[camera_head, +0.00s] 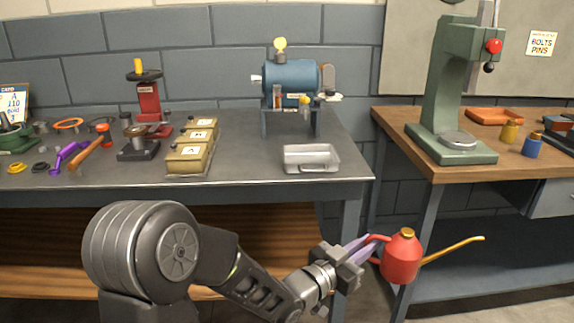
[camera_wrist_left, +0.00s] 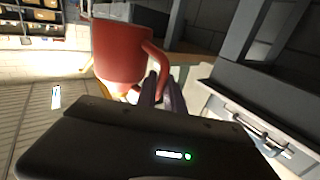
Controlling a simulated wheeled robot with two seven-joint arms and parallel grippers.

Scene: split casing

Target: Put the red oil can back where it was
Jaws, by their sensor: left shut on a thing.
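The red oil can (camera_head: 401,258) has a brass cap on top and a long yellow spout pointing right. It is held in the air in front of the gap between the two benches. My left gripper (camera_head: 366,248) is shut on the can's red handle, on the can's left side. In the left wrist view the can's red body (camera_wrist_left: 120,55) and curved handle show, with the gripper fingers (camera_wrist_left: 162,92) at the handle. The spout is mostly hidden there. My right gripper is not in view.
The grey bench (camera_head: 250,170) holds a metal tray (camera_head: 312,157), lettered boxes (camera_head: 190,150), a blue tank (camera_head: 291,82) and tools at left. The wooden bench (camera_head: 410,126) holds a green press (camera_head: 450,100), an orange tray (camera_head: 494,116) and small yellow and blue cans.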

